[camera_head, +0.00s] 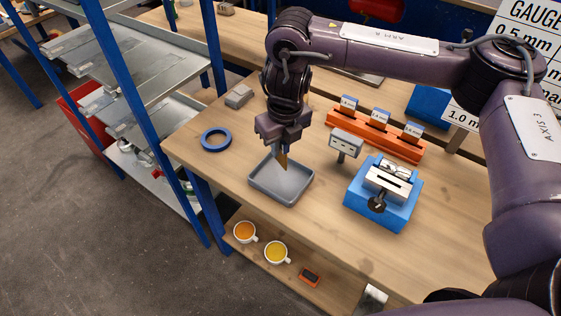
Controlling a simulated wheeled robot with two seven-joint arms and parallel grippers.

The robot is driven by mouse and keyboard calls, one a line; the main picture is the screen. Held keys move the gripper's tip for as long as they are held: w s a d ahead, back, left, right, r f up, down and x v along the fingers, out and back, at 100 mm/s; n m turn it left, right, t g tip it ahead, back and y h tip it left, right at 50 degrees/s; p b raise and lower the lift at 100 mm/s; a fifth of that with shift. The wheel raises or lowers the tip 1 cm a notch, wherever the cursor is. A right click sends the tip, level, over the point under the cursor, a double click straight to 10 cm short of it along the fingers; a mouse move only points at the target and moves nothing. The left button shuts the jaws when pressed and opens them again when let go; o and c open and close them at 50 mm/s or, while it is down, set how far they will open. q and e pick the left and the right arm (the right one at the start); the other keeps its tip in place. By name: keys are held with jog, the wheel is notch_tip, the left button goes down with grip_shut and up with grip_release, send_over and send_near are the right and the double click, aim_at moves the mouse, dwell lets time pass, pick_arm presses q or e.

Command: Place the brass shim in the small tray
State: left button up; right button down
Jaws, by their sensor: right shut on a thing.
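The brass shim (282,162) is a thin gold-coloured piece pointing down from my right gripper (281,150). My right gripper is shut on it. The small tray (263,195) is grey and shallow and lies on the wooden workbench. The tray looks empty otherwise. My left gripper is not in view.
A blue fixture (384,193) and a small grey gauge (346,145) stand to the right. An orange rack (376,135) with labelled cards is behind. Cups (275,252) stand on the lower shelf.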

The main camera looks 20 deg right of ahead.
aim_at(281, 164)
jog(key=shift+f+b, duration=0.35)
jog(key=shift+f, duration=2.75)
jog(key=shift+f, duration=0.2)
jog(key=c, duration=1.4)
grip_release()
jog(key=shift+o, duration=0.2)
jog(key=shift+r, duration=0.1)
jog(key=r, duration=0.4)
jog(key=s+r, duration=0.1)
jog(key=r, duration=0.6)
jog(key=shift+s+d+r+p, duration=0.15)
jog(key=shift+d+r+p, duration=0.05)
jog(key=shift+r+p, duration=0.15)
jog(key=shift+s+r, duration=0.1)
jog(key=shift+r, duration=0.15)
